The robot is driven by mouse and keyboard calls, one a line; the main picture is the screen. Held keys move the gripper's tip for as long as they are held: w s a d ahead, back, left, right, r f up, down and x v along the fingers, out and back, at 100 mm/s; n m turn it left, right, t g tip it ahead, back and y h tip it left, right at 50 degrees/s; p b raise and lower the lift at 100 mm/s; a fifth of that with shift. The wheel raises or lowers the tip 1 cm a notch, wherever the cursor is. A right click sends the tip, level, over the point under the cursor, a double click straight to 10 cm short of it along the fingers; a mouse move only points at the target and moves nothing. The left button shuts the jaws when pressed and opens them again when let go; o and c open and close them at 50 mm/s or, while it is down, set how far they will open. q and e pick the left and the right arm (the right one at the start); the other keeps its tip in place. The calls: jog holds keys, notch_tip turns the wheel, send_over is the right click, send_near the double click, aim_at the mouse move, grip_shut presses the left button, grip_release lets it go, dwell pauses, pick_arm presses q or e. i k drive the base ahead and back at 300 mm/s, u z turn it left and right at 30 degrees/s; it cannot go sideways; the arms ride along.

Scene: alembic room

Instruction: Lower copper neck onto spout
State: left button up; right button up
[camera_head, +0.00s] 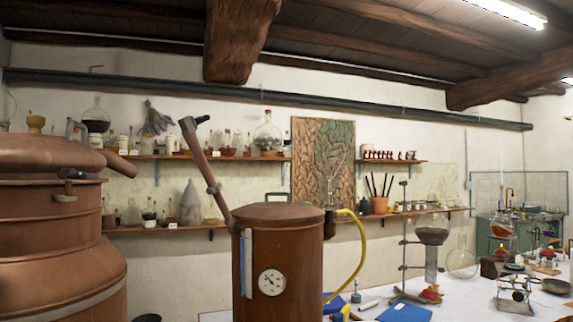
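A large copper still (55,240) with a domed lid stands at the left. A short copper spout (121,165) sticks out from the right of its dome, angled down to the right. A long thin copper neck (205,172) rises steeply up and left from the left side of the brown cylindrical vessel (300,235). Its upper end, with a black tip, is in the air, above and to the right of the spout and apart from it in the picture. A collar sits partway along the neck. Neither of my grippers shows.
The vessel has a round gauge (271,282), a top handle and a yellow hose (353,262) on its right. A white table (462,302) at the right holds glassware on a stand, a balance and a blue book (404,312). Shelves (170,229) of bottles line the wall behind.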

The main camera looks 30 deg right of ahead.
aim_at(188, 125)
jog(key=z, duration=0.5)
jog(key=k, duration=0.55)
jog(key=z, duration=0.65)
jog(key=i, duration=1.7)
jog(key=u, duration=0.3)
